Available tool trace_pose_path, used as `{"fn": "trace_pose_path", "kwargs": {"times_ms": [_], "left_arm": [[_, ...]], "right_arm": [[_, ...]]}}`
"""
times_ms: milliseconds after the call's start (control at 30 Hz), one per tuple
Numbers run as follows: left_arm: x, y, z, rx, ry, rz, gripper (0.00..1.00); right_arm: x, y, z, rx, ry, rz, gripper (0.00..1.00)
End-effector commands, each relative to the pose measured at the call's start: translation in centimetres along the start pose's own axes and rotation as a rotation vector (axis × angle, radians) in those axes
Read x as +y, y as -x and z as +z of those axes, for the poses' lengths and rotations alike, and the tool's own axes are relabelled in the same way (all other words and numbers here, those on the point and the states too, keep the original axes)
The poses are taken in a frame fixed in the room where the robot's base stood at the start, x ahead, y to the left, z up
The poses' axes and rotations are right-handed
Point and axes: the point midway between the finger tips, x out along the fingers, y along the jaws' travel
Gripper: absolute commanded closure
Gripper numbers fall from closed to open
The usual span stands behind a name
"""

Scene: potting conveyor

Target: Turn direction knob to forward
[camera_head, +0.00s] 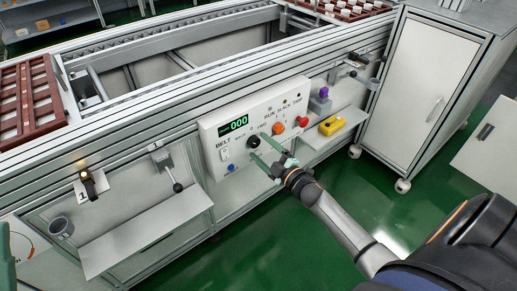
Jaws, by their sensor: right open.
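My right gripper (264,150) is in front of the panel, just below and right of this knob. Its green fingers are apart with nothing between them. I cannot tell whether a fingertip touches the knob.
A yellow box (332,125) lies on the right shelf (335,138). A lever (176,186) hangs left of the panel. Green floor lies below.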

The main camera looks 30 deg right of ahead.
Motion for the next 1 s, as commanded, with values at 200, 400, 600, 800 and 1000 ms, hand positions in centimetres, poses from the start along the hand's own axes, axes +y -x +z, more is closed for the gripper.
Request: {"fn": "trace_pose_path", "kwargs": {"times_ms": [200,400,600,800,1000], "left_arm": [[0.2,0.3,0.3,-0.001,0.01,-0.002,1.0],[0.2,0.3,0.3,-0.001,0.012,-0.002,1.0],[0.2,0.3,0.4,-0.002,0.013,0.0,1.0],[0.3,0.3,0.4,-0.002,0.012,0.001,1.0],[0.3,0.3,0.4,-0.002,0.012,0.001,1.0]], "right_arm": [[0.0,-1.6,0.0,0.0,0.0,0.0,0.23],[0.0,-1.8,0.0,0.0,0.0,-0.001,0.23],[0.0,-1.8,0.0,0.0,0.0,-0.001,0.35],[0.0,-1.7,0.0,0.0,-0.001,0.0,0.57],[0.0,-1.7,0.0,0.0,-0.001,0.0,0.8]]}}
